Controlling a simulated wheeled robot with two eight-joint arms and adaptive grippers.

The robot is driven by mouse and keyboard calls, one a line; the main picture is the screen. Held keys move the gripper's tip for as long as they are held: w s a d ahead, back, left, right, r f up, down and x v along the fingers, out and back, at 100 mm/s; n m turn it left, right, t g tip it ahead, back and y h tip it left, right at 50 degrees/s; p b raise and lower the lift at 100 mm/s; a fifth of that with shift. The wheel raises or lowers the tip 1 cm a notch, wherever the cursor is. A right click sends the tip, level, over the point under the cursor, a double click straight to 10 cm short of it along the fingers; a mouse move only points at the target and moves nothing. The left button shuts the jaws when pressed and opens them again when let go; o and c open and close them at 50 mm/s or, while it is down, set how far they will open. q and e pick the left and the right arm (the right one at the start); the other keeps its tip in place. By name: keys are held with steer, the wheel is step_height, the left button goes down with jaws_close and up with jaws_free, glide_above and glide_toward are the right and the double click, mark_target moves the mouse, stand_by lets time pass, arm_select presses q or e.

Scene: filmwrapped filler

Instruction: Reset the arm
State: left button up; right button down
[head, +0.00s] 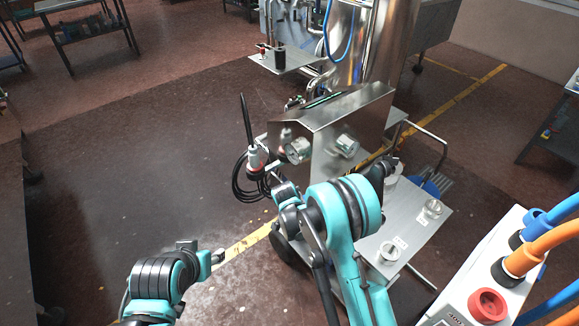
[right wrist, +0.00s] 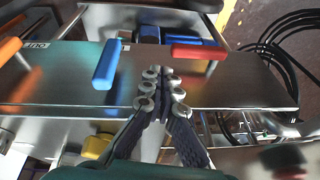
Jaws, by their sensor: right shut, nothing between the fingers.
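My right gripper (right wrist: 163,80) is shut and empty in the right wrist view. Its fingertips are together in front of a steel panel (right wrist: 225,90) with blue and red handles. I cannot tell whether they touch it. In the head view my right arm reaches up the middle, over the front of the steel filling machine (head: 350,105), and its fingers are hard to make out. My left arm is low at the left, and the small grey end by it (head: 215,257) is over open floor. I cannot tell the state of its fingers.
A steel shelf (head: 415,225) with small round containers is right of my right arm. A white box (head: 465,290) with orange and blue hoses is at the lower right. Black cables (head: 245,178) hang at the machine's left. The floor at left is clear.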

steer(key=s+d+r+n+t+y, duration=0.1)
steer(key=s+d+r+n, duration=0.25)
steer(key=r, duration=0.65)
steer(key=s+d+r+n+t, duration=0.1)
steer(key=s+d+r+n, duration=0.3)
steer(key=r, duration=0.7)
steer(key=s+d+r+n+t, duration=0.1)
steer(key=s+d+r+n, duration=0.1)
steer(key=s, duration=0.7)
steer(key=s+d+r+n+t+y, duration=0.1)
steer(key=s+d+r+n, duration=0.1)
steer(key=s, duration=0.7)
steer(key=shift+s+r+n, duration=0.35)
steer(key=shift+r, duration=0.55)
